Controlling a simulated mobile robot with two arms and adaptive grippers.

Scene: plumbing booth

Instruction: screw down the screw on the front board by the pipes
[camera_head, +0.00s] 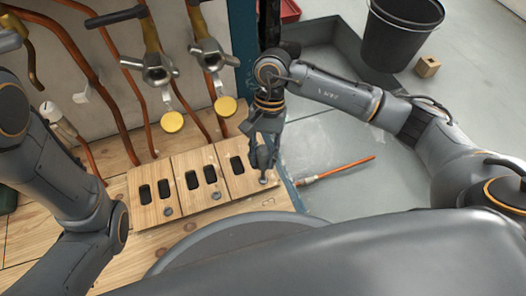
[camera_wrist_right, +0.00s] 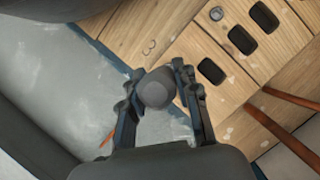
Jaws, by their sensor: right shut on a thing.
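The front board (camera_head: 150,213) is light wood in panels with paired dark slots, below the pipes. Round grey screw heads sit near its lower edge, a left one (camera_head: 167,211), a middle one (camera_head: 216,195) and a right one (camera_head: 263,181). My right gripper (camera_head: 263,163) is over the right end of the board, just above the right screw head. In the right wrist view my right gripper (camera_wrist_right: 158,85) is shut on a round dark grey thing (camera_wrist_right: 156,89), seen end-on. I cannot tell its full shape. Another screw head (camera_wrist_right: 217,13) shows there. My left gripper is out of view.
Copper pipes (camera_head: 113,85) and valves with yellow round caps (camera_head: 172,122) rise behind the board. An orange-handled tool (camera_head: 340,169) lies on the grey floor to the right. A black bucket (camera_head: 400,35) and small wooden block (camera_head: 427,66) stand farther back.

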